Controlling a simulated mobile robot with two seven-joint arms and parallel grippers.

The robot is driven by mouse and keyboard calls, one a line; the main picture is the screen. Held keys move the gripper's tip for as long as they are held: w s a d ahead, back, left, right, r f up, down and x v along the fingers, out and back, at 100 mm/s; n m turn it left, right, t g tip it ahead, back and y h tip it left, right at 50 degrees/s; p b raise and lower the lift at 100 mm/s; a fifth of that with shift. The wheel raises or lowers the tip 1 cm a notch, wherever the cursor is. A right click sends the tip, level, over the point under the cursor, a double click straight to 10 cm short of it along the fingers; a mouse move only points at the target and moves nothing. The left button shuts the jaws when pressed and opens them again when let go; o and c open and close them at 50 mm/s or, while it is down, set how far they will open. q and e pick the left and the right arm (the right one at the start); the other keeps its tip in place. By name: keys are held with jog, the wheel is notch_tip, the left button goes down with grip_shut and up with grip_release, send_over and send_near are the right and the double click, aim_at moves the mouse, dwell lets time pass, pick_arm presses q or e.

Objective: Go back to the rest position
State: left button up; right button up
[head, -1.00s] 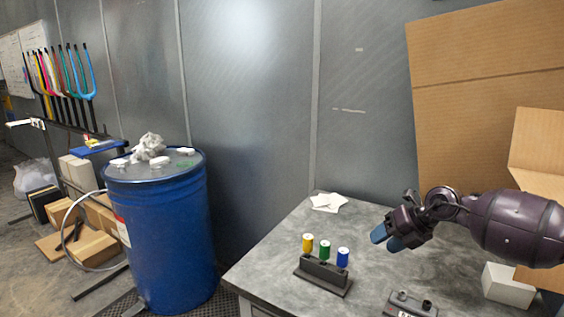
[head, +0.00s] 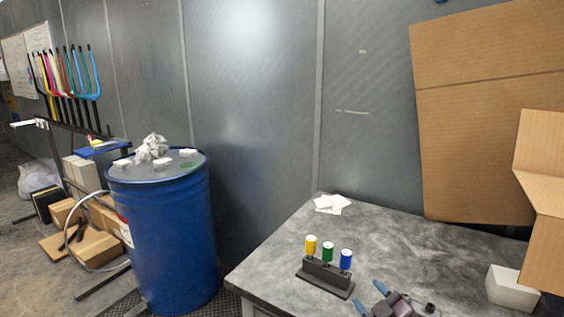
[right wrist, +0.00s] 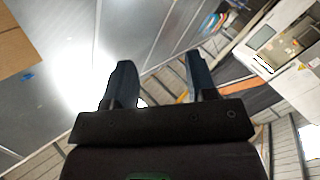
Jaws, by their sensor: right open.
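My right gripper (head: 371,300) is at the bottom edge of the head view, low at the near side of the grey table (head: 400,240). Its two blue fingertips stand apart with nothing between them. In the right wrist view the open fingers (right wrist: 160,85) show against the wall and the far room, again empty. Most of the right arm is cut off below the head view. My left gripper does not show.
A dark rack (head: 325,277) holds a yellow, a green and a blue spool upright. White sheets (head: 332,203) lie at the table's back. A white block (head: 511,289) and cardboard (head: 475,110) stand right. A blue drum (head: 165,235) stands left of the table.

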jog(key=s+d+f+m+g+h, duration=0.2)
jog(key=s+d+f+m+h, duration=0.1)
jog(key=s+f, duration=0.6)
jog(key=s+d+f+m+g+h, duration=0.2)
jog(key=s+d+f+m, duration=0.3)
jog(key=s+f, duration=0.5)
jog(key=s+m, duration=0.1)
jog(key=s, duration=0.4)
jog(key=shift+s+d+f+m+g+h, duration=0.2)
jog(key=shift+m+g+h, duration=0.1)
jog(key=shift+m+h, duration=0.1)
